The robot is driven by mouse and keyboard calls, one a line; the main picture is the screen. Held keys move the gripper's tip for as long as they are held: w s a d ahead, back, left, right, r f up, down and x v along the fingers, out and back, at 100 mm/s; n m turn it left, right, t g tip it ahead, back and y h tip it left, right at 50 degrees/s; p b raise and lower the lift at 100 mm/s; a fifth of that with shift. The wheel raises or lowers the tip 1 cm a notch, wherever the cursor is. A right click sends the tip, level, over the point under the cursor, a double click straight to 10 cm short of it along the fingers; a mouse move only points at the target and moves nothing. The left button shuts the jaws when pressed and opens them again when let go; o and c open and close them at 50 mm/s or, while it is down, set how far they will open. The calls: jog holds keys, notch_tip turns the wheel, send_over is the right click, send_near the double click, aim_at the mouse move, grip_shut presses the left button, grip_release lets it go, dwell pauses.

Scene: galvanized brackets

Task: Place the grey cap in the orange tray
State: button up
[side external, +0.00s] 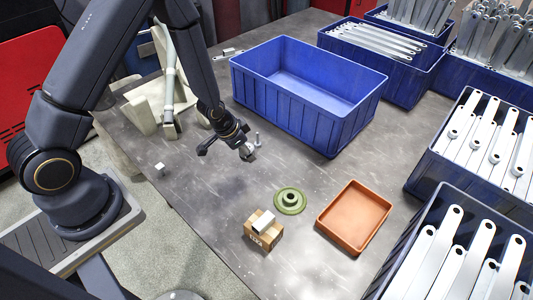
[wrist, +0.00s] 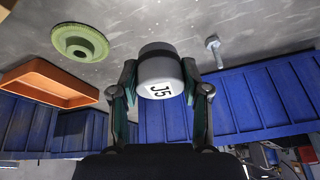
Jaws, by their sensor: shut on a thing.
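The grey cap (wrist: 160,75) has a dark band and a white face marked "J5". My gripper (wrist: 160,70) is shut on it, with one finger on each side. In the side external view my gripper (side external: 246,150) is above the table, in front of the big blue crate, and the cap (side external: 248,153) shows small at its tip. The orange tray (side external: 355,215) is empty and lies on the table to the right and nearer the front. It also shows at the left of the wrist view (wrist: 45,84), apart from the cap.
A green flanged part (side external: 290,201) and a cardboard box (side external: 262,238) with a white piece on top lie left of the tray. A bolt (wrist: 213,50) stands near my gripper. The big blue crate (side external: 300,118) is empty. Crates of metal brackets (side external: 440,255) line the right side.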

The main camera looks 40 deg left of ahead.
jog(key=s+d+r+m+h, duration=0.1)
jog(key=d+m, duration=0.2)
jog(key=d, duration=0.6)
jog(key=s+d+r+m+g+h, duration=0.1)
jog(key=s+d+m, duration=0.1)
jog(key=d, duration=0.7)
jog(key=s+d+r+m+h, duration=0.1)
jog(key=d+m, duration=0.2)
jog(key=d, duration=0.6)
send_near(352, 224)
jog(key=shift+w+d+f+g, duration=0.3)
jog(key=shift+w+d+f, duration=0.3)
jog(key=shift+d, duration=0.15)
jog(key=shift+w+d+f, duration=0.25)
jog(key=shift+w+f, duration=0.05)
jog(key=shift+f, duration=0.2)
jog(key=shift+w+f, duration=0.1)
jog(key=shift+f, duration=1.4)
jog(key=shift+f, duration=0.1)
jog(key=o, duration=1.2)
